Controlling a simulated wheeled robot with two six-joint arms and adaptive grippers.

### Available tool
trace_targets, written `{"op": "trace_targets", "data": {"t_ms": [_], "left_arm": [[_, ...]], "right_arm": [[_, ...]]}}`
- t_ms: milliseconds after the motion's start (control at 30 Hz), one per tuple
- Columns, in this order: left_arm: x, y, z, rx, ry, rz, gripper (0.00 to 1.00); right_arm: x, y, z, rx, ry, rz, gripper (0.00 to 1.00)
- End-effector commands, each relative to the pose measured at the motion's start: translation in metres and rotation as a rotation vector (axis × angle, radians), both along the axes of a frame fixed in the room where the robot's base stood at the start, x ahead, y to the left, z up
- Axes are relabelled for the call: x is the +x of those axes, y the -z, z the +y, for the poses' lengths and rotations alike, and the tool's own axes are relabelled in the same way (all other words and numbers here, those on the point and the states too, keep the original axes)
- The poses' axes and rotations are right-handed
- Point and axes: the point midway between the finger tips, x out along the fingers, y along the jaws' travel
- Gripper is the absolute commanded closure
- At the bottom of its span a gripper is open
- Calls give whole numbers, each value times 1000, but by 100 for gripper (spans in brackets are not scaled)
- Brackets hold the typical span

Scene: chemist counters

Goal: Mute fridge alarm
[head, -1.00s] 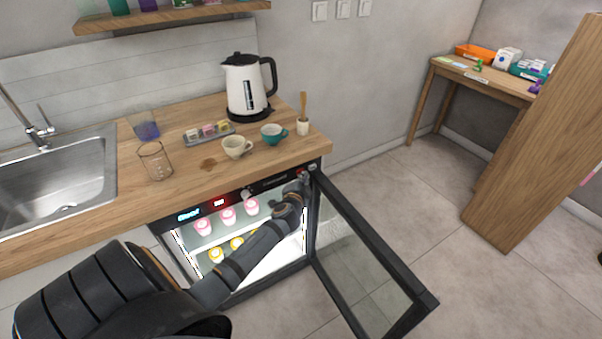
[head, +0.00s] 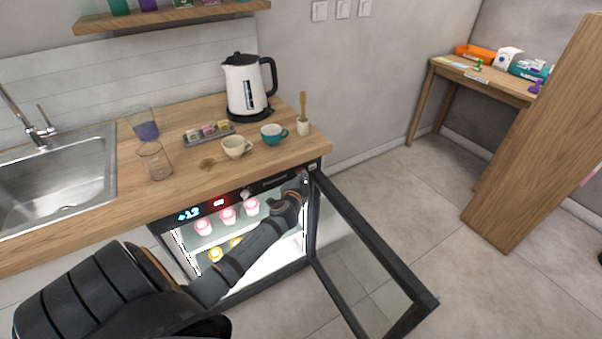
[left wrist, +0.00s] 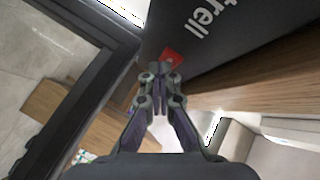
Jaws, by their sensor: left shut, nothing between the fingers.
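The fridge (head: 262,268) stands under the wooden counter, lit inside, with its glass door (head: 368,255) open to the right. Its black top panel has a cyan display (head: 188,214) reading about +12 and a small red readout (head: 218,203). In the left wrist view a red button (left wrist: 172,57) sits on the black panel (left wrist: 235,42) beside white lettering. My left gripper (left wrist: 160,70) is shut and empty, its tips right at the button's edge; I cannot tell whether they touch. In the head view, the left gripper (head: 304,180) is at the panel's right end. The right gripper is out of view.
Pink-topped cups (head: 228,215) and yellow ones stand on the fridge shelves. Floor right of the door is clear.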

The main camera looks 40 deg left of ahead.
Motion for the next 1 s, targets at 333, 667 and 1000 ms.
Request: {"op": "trace_targets", "data": {"t_ms": [333, 667, 1000], "left_arm": [[-4, 0, -10, 0, 0, 0, 100], [-7, 1, -16, 1, -1, 1, 100], [-15, 1, -37, -4, 1, 0, 100]], "right_arm": [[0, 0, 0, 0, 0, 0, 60], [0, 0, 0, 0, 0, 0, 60], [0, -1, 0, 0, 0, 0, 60]]}}
